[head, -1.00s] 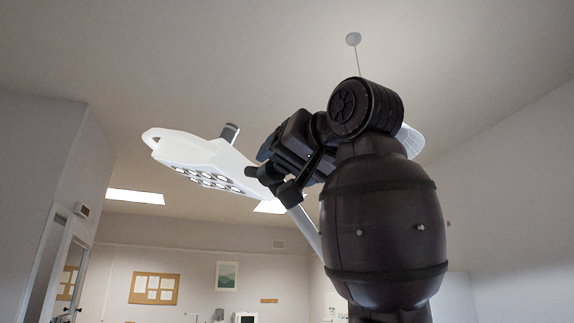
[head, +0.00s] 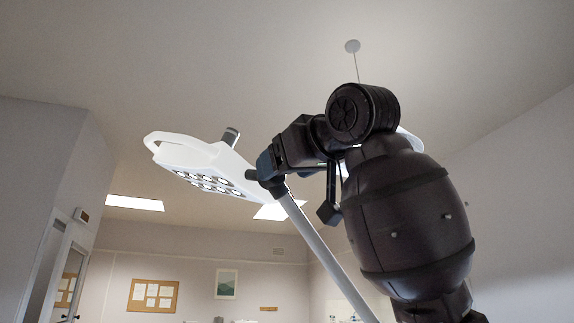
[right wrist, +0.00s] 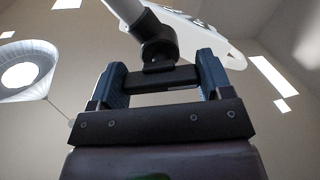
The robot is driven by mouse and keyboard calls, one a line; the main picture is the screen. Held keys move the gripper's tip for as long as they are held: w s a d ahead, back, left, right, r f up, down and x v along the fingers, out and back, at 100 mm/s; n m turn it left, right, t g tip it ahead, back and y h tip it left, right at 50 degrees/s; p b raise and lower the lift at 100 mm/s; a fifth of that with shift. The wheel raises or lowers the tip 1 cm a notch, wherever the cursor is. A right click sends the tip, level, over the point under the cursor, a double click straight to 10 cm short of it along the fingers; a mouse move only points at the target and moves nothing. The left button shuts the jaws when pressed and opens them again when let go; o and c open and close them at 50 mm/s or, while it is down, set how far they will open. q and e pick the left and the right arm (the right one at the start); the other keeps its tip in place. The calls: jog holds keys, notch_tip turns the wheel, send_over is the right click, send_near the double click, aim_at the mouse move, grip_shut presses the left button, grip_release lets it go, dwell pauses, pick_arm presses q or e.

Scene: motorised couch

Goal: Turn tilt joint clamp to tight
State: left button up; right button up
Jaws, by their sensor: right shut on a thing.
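The white lamp head (head: 200,162) hangs from a grey pole arm (head: 322,240) in the head view, with its row of lights facing down. A black tilt joint (right wrist: 158,45) connects the pole and lamp head in the right wrist view. Below it is a dark clamp bar (right wrist: 160,79), lying between the two blue fingers of my right gripper (right wrist: 162,82). The right gripper is shut on this clamp bar. In the head view my right gripper (head: 266,165) is at the joint, which is partly hidden by it. My left gripper is not in view.
My dark right arm fills the right of the head view. A round pale ceiling fixture (head: 352,46) sits above it. A cork board (head: 152,296) and a picture (head: 226,284) are on the far wall. A second, round white lamp (right wrist: 25,70) shows at left in the wrist view.

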dwell(0.4)
jog(key=o, duration=0.9)
jog(key=shift+b+v, duration=1.4)
jog(key=shift+v, duration=4.1)
